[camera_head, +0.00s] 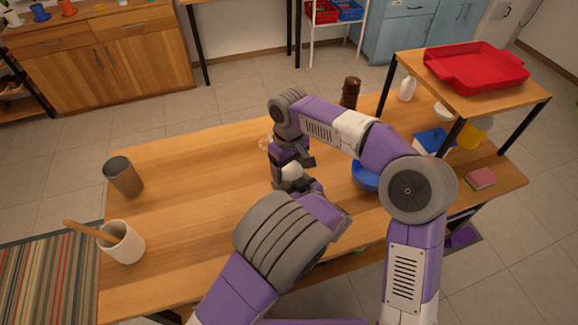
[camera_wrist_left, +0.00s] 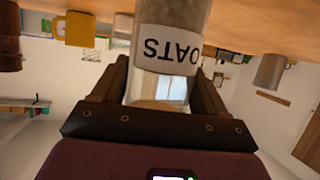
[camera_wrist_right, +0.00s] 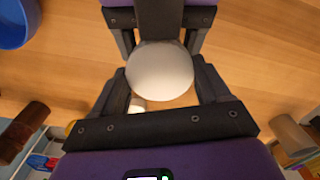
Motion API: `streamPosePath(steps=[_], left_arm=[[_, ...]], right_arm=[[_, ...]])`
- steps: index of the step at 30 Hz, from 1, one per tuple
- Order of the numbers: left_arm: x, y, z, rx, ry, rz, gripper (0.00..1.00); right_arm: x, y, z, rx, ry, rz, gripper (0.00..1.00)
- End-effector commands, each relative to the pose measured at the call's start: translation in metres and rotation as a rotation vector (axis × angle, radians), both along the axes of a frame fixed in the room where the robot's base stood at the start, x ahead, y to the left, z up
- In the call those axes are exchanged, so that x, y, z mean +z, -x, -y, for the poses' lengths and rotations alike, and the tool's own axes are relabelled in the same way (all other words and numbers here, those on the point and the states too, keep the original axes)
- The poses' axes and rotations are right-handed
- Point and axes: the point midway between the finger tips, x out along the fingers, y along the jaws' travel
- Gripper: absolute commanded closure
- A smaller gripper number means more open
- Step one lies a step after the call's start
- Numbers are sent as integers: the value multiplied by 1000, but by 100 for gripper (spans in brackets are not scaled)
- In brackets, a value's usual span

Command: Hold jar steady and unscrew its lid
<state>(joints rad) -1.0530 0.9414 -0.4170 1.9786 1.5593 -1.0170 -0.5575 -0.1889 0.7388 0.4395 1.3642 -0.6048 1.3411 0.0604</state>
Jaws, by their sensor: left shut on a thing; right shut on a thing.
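A clear jar labelled OATS (camera_wrist_left: 166,48) stands between the fingers of my left gripper (camera_wrist_left: 160,80), which is shut on it. The label appears upside down in the left wrist view. In the right wrist view, the jar's round white lid (camera_wrist_right: 160,72) lies between the fingers of my right gripper (camera_wrist_right: 162,62), which is shut on the lid. My left gripper shows opposite it at the top of that view. In the head view, the lid (camera_head: 291,172) shows as a small white patch; my arms and grippers hide most of the jar.
A blue bowl (camera_head: 365,175) sits close to the right of the grippers. A brown mill (camera_head: 350,92) stands behind. A grey cup (camera_head: 123,177) and a white crock (camera_head: 122,243) with a wooden utensil stand at the left. A shelf at right bears a red tray (camera_head: 475,67). The left-middle tabletop is clear.

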Motion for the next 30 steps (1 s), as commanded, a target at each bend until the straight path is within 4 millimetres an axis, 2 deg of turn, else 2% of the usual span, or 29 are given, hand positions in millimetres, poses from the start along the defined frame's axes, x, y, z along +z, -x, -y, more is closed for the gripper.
streamPosePath(steps=[3, 7, 11, 19, 20, 21, 24, 30], left_arm=[[0, 0, 1, -2, 1, 0, 100], [0, 0, 1, -2, 1, 0, 100], [0, 0, 1, -2, 1, 0, 100], [0, 0, 1, -2, 1, 0, 100], [0, 0, 1, -2, 1, 0, 100], [0, 0, 1, -2, 1, 0, 100], [0, 0, 1, -2, 1, 0, 100], [0, 0, 1, -1, 0, 0, 100]], right_arm=[[0, 0, 0, 200, -1, 0, 61], [0, 0, 0, 345, -1, 0, 61], [1, 0, -1, 400, -1, 0, 61], [1, 0, -1, 402, -1, 0, 61], [1, 0, -1, 402, -1, 0, 20], [1, 0, -1, 402, -1, 0, 14], [1, 0, -1, 401, 0, 0, 0], [1, 0, 0, 400, 0, 0, 0]])
